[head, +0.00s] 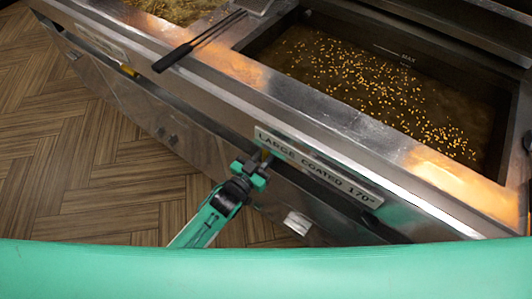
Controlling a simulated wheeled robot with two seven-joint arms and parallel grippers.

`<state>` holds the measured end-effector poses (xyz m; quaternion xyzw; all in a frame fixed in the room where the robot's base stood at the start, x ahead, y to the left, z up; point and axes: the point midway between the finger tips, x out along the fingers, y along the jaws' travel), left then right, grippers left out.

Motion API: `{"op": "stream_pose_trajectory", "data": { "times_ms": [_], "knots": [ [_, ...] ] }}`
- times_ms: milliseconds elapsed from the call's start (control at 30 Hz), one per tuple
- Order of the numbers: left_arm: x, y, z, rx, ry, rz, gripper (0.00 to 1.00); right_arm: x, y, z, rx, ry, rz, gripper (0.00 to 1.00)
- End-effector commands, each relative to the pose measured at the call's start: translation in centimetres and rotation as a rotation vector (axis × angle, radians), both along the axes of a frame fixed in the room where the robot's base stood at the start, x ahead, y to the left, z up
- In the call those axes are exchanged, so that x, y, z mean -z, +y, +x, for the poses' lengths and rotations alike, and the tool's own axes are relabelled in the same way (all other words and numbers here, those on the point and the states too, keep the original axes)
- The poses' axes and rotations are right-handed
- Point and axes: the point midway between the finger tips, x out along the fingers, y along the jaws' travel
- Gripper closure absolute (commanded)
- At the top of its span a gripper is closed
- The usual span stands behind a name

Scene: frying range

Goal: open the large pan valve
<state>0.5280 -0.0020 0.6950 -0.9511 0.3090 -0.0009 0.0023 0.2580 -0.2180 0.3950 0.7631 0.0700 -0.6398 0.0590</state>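The large pan (400,178) is the right-hand fryer vat, with dark oil and many small golden bits floating in it. The label plate "LARGE COATED 170°" (318,167) is on its front. A small yellow piece, seemingly the valve handle (265,154), shows just under the label's left end, mostly hidden by my gripper. My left gripper (254,171) is right at this spot, below the steel front edge. Whether its fingers are closed around the handle cannot be made out. My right gripper is not in view.
A similar yellow handle (129,71) sits under another label plate (97,41) further left. A black-handled tool (198,42) lies across the steel rim, its handle jutting over the front edge. Cabinet fronts run below. The wooden floor (80,150) at left is clear.

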Motion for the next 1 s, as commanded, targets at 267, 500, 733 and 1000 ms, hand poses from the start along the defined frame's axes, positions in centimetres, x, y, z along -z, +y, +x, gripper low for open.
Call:
{"op": "stream_pose_trajectory", "data": {
  "times_ms": [267,500,733,1000],
  "knots": [
    [0.1,0.0,0.0,0.000,-0.006,0.012,1.00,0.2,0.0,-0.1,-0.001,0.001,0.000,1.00],
    [0.1,0.0,0.0,0.000,-0.005,0.011,0.66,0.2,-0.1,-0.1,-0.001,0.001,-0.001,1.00],
    [0.0,0.0,0.0,0.000,-0.006,0.009,0.58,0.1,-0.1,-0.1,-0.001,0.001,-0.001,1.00],
    [0.1,0.9,-1.2,0.000,-0.006,0.009,0.58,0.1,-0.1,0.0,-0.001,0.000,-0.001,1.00]
  ]
}}
